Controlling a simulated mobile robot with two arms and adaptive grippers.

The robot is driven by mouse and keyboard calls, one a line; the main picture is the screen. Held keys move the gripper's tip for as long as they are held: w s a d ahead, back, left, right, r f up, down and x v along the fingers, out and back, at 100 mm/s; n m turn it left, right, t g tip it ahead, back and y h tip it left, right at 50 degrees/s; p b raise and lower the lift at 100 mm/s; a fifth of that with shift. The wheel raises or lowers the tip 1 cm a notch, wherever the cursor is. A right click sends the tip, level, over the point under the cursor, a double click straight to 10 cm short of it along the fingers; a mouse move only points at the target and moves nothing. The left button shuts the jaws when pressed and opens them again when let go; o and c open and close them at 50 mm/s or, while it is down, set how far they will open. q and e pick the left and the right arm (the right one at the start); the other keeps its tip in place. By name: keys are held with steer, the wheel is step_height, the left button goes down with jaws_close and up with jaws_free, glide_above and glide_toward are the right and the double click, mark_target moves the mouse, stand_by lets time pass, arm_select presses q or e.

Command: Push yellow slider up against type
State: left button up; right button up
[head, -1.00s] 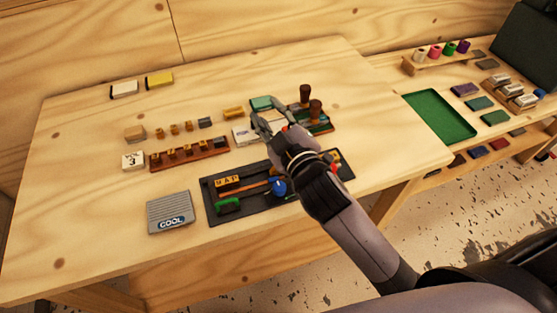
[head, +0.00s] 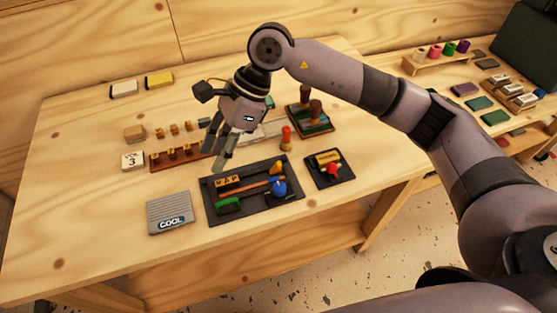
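The black tray (head: 252,206) lies near the front middle of the table in the head view. Yellow lettered type tiles (head: 228,181) sit together at its upper left. The yellow slider (head: 277,168) is at the tray's upper right end, apart from the type. A blue knob (head: 279,187), an orange-brown bar (head: 252,190) and a green block (head: 229,205) are also on the tray. My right gripper (head: 217,152) points down above the tray's upper left edge; its fingers are spread with nothing visible between them. My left gripper is out of view.
A smaller black tray (head: 338,179) with a red knob is just right. A brown rack (head: 187,155) of yellow tiles lies behind, partly covered by my fingers. A red-topped stamp (head: 286,138) stands behind the tray.

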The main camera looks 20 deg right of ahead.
mark_target(278, 163)
steer(key=w+d+r+t+h, duration=0.1)
steer(key=w+d+h, duration=0.2)
steer(key=d, duration=0.4)
steer(key=w+d+t+h, duration=0.1)
steer(key=w+d+h, duration=0.1)
steer(key=d+h, duration=0.35)
steer(key=shift+y, duration=0.95)
steer(key=f+p, duration=0.1)
steer(key=f, duration=0.4)
steer(key=d+f+p, duration=0.1)
steer(key=f+p, duration=0.1)
steer(key=f, duration=0.4)
steer(key=f+p, duration=0.2)
steer(key=f, duration=0.3)
steer(key=shift+w+d+f, duration=0.1)
steer(key=shift+d+f, duration=0.15)
steer(key=shift+f, duration=0.15)
jaws_close()
